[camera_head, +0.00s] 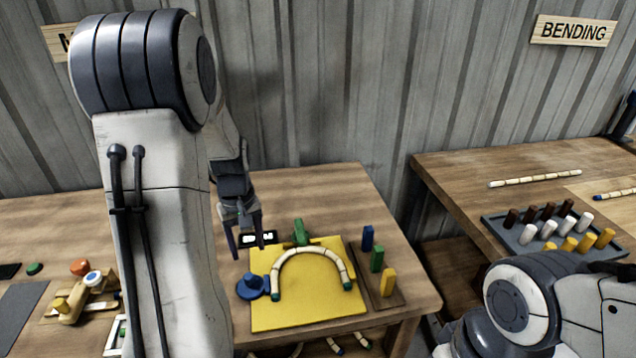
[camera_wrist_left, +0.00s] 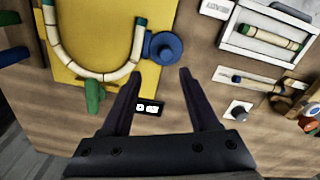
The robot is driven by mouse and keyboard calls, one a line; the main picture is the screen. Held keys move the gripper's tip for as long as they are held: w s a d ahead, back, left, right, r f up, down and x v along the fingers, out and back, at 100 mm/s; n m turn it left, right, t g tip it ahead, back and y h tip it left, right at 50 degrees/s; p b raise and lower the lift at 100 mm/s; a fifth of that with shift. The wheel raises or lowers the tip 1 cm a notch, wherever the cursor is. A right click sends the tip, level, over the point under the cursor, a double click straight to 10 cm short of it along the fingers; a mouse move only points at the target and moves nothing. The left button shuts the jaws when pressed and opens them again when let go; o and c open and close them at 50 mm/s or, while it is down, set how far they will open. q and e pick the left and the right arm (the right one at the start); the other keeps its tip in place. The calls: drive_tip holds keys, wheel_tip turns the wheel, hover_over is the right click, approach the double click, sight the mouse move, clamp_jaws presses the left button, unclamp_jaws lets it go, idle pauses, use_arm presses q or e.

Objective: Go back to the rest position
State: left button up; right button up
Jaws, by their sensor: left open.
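My left gripper (camera_head: 246,236) is open and empty above the table, at the left back corner of a yellow board (camera_head: 290,312). It also shows in the left wrist view (camera_wrist_left: 160,72), its fingers apart over bare wood beside a small black display (camera_wrist_left: 149,108). A bent rattan piece (camera_head: 313,252) lies on the board as an arch, with dark green ends. A green block (camera_head: 300,232) touches or nearly touches the top of the arch. A blue round knob (camera_head: 250,287) sits at its left end. My right arm shows at the lower right; its gripper is out of view.
Blue (camera_head: 368,238), green (camera_head: 377,258) and yellow (camera_head: 389,282) blocks stand on a strip right of the board. A right-hand table holds a grey peg tray (camera_head: 497,232) and a straight rattan stick (camera_head: 535,179). A gap separates the tables. Left of my arm lies a wooden device (camera_head: 75,300).

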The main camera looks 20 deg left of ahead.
use_arm(q)
drive_tip(key=s+d+r+m, duration=0.15)
drive_tip(key=d+m, duration=0.35)
drive_tip(key=d, duration=0.5)
drive_tip(key=s+d+r+m, duration=0.1)
drive_tip(key=d+r+m, duration=0.25)
drive_tip(key=d, duration=0.75)
drive_tip(key=s+d+r+m+h, duration=0.1)
drive_tip(key=s+d+m, duration=0.8)
drive_tip(key=s+d, duration=0.2)
drive_tip(key=shift+s+r+m, duration=0.25)
drive_tip(key=shift+s+m, duration=0.1)
drive_tip(key=shift+s, duration=0.8)
drive_tip(key=shift+a, duration=0.15)
